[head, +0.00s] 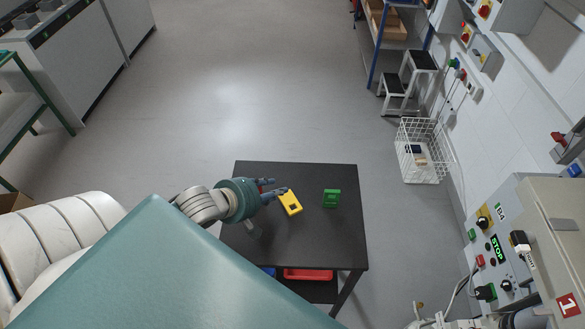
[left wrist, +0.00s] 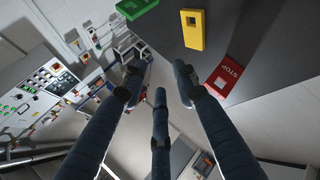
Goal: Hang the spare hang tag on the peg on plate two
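Three flat tags with square holes or lettering are on a black table. The yellow tag (head: 290,203) lies just right of my left gripper (head: 276,191). The green tag (head: 331,198) is further right. In the left wrist view, a red tag lettered STOP (left wrist: 223,77) lies beside the right finger, with the yellow tag (left wrist: 192,30) and green tag (left wrist: 136,8) above. My left gripper's three fingers (left wrist: 160,88) are spread with nothing between them. The red tag is mostly hidden by the hand in the head view. I cannot make out plate two or its peg. My right gripper is out of view.
The black table (head: 345,240) has a red bin (head: 308,274) on its lower shelf. A control panel with a STOP label (head: 497,250) and a cover marked 1 (head: 567,303) stand at right. A white wire basket (head: 420,170) is near the wall. The floor beyond the table is clear.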

